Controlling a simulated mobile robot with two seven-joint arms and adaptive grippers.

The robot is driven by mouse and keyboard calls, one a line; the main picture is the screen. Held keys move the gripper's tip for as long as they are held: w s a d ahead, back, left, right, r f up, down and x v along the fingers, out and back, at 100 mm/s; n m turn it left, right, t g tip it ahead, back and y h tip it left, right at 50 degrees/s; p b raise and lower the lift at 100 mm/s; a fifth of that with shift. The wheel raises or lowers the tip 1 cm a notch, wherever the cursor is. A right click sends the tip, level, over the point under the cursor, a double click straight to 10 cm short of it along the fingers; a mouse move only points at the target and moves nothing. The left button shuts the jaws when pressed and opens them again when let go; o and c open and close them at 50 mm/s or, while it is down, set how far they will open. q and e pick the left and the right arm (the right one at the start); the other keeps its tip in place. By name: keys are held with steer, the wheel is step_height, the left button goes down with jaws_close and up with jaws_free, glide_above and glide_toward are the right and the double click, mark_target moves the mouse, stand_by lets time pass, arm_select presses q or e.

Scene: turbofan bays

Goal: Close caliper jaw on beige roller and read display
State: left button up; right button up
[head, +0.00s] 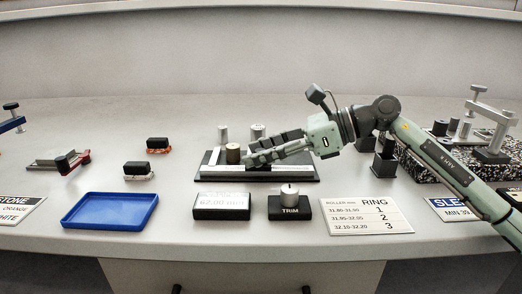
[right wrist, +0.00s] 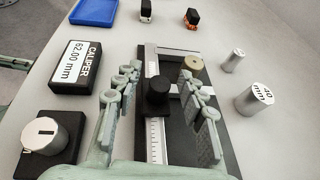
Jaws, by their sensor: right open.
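The caliper (head: 300,177) is a dark base with a pale graduated rail, which also shows in the right wrist view (right wrist: 155,145). The beige roller (head: 233,153) stands upright at the caliper and shows beyond my fingers in the wrist view (right wrist: 193,62). My right gripper (head: 262,152) is open over the rail. In the wrist view its fingers (right wrist: 159,78) lie either side of the black jaw knob (right wrist: 157,92), with visible gaps. The caliper display (right wrist: 76,67) reads 62.00 mm; it also shows in the head view (head: 222,206).
A TRIM knob box (head: 290,206) and RING size card (head: 366,216) stand in front. Metal cylinders, one marked 40 mm (right wrist: 254,99), stand behind the caliper. A blue tray (head: 110,211) lies left. A speckled block (head: 440,160) with a clamp is at right.

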jaws_close()
steer(key=shift+a, duration=0.5)
steer(key=shift+a+b, duration=0.3)
steer(key=shift+a, duration=0.7)
jaws_free()
arm_select(q)
steer(key=shift+s+a+r, duration=0.2)
steer(key=shift+r, duration=0.4)
arm_select(e)
steer(key=v, duration=1.2)
